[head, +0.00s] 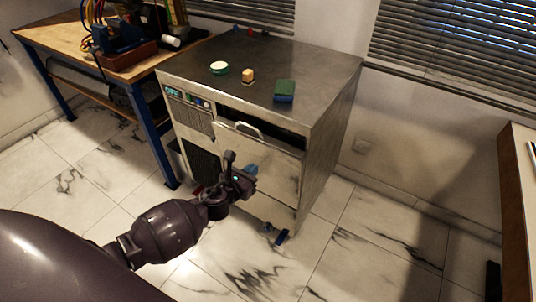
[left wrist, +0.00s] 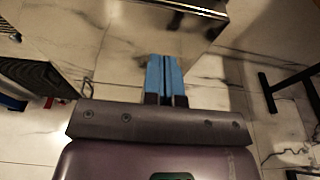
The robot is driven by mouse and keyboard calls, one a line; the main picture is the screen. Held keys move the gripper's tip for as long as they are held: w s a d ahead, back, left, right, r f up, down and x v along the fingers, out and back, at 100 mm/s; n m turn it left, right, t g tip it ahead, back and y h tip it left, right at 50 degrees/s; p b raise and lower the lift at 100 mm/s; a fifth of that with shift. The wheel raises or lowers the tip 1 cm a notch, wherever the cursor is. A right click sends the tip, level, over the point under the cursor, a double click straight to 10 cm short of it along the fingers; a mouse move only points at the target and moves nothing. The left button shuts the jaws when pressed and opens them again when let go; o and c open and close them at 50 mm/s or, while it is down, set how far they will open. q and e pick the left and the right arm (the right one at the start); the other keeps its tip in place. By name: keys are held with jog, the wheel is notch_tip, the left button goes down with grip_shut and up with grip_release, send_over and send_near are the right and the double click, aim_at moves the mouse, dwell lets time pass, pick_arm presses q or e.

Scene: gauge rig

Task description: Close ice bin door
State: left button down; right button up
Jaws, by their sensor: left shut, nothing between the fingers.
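The steel ice machine (head: 332,105) stands in the middle of the head view. Its ice bin door (head: 275,165), a pale panel with a light handle (head: 240,128) at its upper edge, is tilted outward, with a dark gap above it. My left gripper (head: 251,169) is in front of the door's lower left part; I cannot tell if it touches. In the left wrist view its blue fingers (left wrist: 165,77) are together and empty, below a shiny metal panel (left wrist: 180,30). My right gripper is not in view.
On the machine's top lie a round green-and-white item (head: 219,68), a small tan block (head: 248,76) and a green-blue sponge (head: 284,91). A wooden workbench (head: 60,37) stands left. Floor to the right is mostly clear.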

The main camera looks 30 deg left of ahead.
aim_at(272, 150)
pick_arm(q)
jog(key=x, duration=0.5)
jog(key=b+x, duration=0.1)
jog(key=x, duration=0.1)
jog(key=shift+w+r, duration=0.25)
jog(key=shift+w, duration=0.2)
jog(key=shift+w+d, duration=0.1)
jog(key=shift+w, duration=0.55)
jog(key=shift+r, duration=0.1)
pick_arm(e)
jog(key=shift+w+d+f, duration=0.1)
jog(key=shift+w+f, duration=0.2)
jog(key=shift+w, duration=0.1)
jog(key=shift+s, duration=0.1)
